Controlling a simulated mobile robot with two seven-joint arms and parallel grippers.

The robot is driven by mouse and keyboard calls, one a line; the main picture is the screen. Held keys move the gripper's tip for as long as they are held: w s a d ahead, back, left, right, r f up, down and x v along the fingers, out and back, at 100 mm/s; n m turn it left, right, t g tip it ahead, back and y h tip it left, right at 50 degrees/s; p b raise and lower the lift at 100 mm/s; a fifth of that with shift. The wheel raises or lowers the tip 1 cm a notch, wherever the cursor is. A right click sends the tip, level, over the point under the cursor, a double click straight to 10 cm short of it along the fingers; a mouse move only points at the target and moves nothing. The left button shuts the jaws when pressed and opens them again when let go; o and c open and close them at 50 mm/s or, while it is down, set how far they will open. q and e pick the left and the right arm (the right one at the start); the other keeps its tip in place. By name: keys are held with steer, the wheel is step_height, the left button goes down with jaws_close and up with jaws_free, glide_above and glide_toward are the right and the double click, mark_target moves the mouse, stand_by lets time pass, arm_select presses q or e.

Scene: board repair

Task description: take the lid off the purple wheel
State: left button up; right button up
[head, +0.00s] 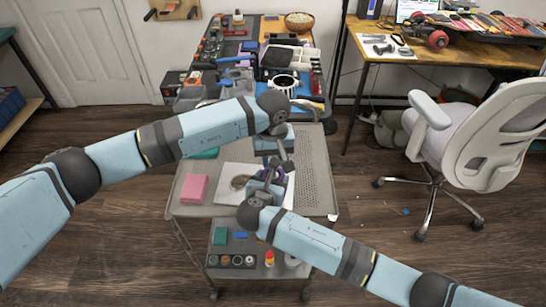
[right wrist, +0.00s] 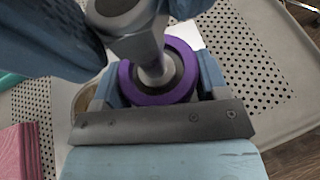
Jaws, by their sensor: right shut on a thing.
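The purple wheel (head: 281,176) is above a white sheet on the grey cart. In the right wrist view the wheel (right wrist: 187,68) sits between the blue fingers of my right gripper (right wrist: 158,88), shut on its sides. My right gripper also shows in the head view (head: 265,186). My left gripper (head: 278,161) is close above the wheel. In the right wrist view a grey rounded shaft at the left gripper reaches down to the wheel's dark centre. It covers much of that centre, so I cannot make out the lid. The left fingertips are not clear.
A pink block (head: 193,189) lies on the cart's left side. A brown round object (head: 240,182) is on the white sheet (head: 223,186). A perforated grey area (head: 314,180) on the right is clear. A crowded tool bench stands behind; a white chair (head: 480,125) is right.

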arm_select(q)
steer(key=shift+n, duration=0.9)
steer(key=o, duration=1)
steer(key=shift+r, duration=0.1)
